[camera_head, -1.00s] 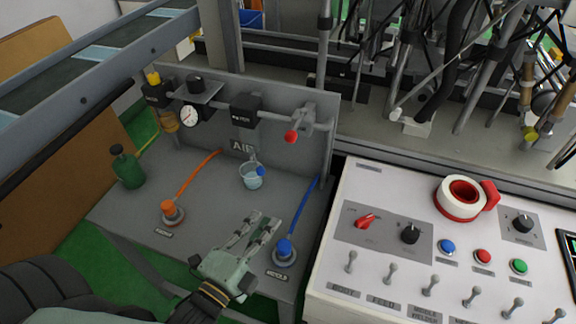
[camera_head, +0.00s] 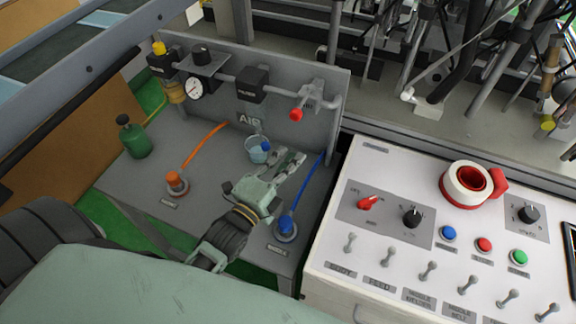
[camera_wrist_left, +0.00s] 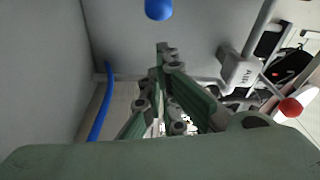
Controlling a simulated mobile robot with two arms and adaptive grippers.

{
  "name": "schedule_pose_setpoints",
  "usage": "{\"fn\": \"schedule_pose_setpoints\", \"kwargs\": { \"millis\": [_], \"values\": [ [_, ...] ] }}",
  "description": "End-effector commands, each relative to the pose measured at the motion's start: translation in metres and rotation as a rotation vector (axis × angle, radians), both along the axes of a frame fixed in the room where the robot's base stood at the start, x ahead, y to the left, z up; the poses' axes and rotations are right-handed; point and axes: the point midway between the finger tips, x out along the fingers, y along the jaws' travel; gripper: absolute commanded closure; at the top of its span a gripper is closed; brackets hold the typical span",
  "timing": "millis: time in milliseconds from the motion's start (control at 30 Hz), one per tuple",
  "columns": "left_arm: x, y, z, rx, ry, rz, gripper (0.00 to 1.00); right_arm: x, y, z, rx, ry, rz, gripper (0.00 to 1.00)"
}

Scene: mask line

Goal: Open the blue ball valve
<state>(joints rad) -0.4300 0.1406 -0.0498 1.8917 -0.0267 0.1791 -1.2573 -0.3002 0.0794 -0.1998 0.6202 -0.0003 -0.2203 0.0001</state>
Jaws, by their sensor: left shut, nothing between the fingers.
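A blue ball-shaped knob (camera_head: 266,146) shows beside a pale cup-like part below the AIR lettering on the grey panel. A blue ball also shows at the top edge of the left wrist view (camera_wrist_left: 158,8); I cannot tell if it is the same one. A blue fitting (camera_head: 286,225) with a blue hose stands on the grey bench. My left gripper (camera_head: 284,158) is shut and empty, above the bench between the knob and the hose. Its fingers appear apart from the knob in the head view. My right gripper is not in view.
A pipe with a gauge (camera_head: 194,88) and a red-knobbed valve (camera_head: 296,115) runs along the upright panel (camera_head: 225,113). An orange fitting (camera_head: 174,181) and a green bottle (camera_head: 135,141) stand at the left of the bench. A white control console (camera_head: 390,262) borders it at right.

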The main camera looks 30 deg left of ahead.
Motion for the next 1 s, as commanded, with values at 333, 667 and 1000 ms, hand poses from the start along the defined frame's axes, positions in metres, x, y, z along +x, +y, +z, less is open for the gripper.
{"fn": "schedule_pose_setpoints", "kwargs": {
  "millis": [333, 667, 1000],
  "values": [
    [-0.005, 0.020, -0.003, -0.003, -0.002, -0.001, 1.00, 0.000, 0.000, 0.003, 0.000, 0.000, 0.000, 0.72],
    [-0.005, 0.020, -0.003, -0.002, -0.003, -0.005, 1.00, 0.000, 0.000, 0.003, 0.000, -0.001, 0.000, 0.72],
    [-0.011, 0.027, -0.003, -0.001, -0.002, -0.051, 1.00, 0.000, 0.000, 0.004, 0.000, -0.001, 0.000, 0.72]
  ]
}}
